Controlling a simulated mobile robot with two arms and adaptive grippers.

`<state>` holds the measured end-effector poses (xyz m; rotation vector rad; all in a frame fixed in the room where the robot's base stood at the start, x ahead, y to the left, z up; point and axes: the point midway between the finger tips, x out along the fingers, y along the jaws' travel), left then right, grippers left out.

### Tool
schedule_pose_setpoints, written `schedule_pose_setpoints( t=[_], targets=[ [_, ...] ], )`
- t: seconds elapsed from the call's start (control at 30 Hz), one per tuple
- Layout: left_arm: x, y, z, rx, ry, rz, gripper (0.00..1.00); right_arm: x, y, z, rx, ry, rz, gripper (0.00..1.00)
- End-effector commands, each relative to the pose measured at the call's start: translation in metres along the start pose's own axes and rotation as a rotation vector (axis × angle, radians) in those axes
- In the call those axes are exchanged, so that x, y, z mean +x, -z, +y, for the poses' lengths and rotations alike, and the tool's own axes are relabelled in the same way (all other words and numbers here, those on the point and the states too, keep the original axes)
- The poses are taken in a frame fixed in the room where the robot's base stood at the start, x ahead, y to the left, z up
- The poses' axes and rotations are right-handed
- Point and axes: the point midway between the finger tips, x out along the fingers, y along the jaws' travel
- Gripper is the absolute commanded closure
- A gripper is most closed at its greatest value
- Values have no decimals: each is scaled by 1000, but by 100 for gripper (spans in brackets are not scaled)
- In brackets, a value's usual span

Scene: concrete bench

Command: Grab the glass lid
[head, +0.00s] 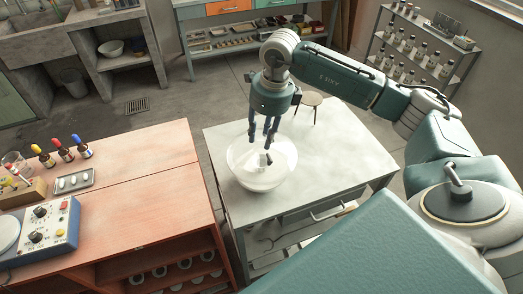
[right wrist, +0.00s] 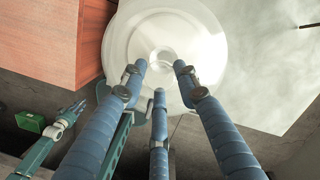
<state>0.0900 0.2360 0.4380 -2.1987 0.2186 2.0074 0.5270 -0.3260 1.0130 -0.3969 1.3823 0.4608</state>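The glass lid (head: 243,172) is a clear, round, dome-like piece with a small knob, near the left edge of the pale grey bench top (head: 330,160). In the right wrist view the lid (right wrist: 120,42) is seen from above with its knob in the middle. My right gripper (head: 261,143) points down over the lid. Its blue fingers (right wrist: 158,75) are spread and empty, with the tips close to the knob; I cannot tell whether they touch it. My left gripper (right wrist: 72,112) shows small at the left of the right wrist view, away from the lid.
A reddish wooden bench (head: 130,185) stands to the left across a gap, with dropper bottles (head: 65,150), a small tray (head: 74,181) and a blue device (head: 40,230). The right part of the bench top is clear.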

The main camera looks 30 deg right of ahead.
Motion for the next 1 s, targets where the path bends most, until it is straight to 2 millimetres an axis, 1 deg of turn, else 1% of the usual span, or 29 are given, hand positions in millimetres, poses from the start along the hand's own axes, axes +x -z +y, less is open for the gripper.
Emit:
schedule_pose_setpoints(
  t=[0.03, 0.1, 0.47, 0.67, 0.77, 0.87, 0.97, 1.0],
  targets=[
    [0, 0, 0, 0, 0, 0, 69, 0, 0, 0, 0, 1, -2, 86],
    [0, 0, 0, 0, 0, 1, 69, 0, -1, 0, 0, 1, -2, 100],
    [0, 1, 0, 1, 0, 2, 69, -2, -2, 0, 0, 2, -6, 100],
    [3, 1, 0, 1, 0, 2, 69, -11, -4, -1, -1, 2, -7, 100],
    [7, 1, 0, 1, 0, 2, 69, -22, -6, -1, -1, 3, -9, 100],
    [12, 0, 0, 1, 0, 2, 69, -40, -9, -1, -1, 4, -12, 100],
    [19, 0, 1, 2, -1, 2, 69, -66, -13, -1, -1, 5, -14, 100],
    [22, 0, 1, 2, -1, 2, 69, -79, -16, -1, -1, 5, -14, 100]
  ],
)
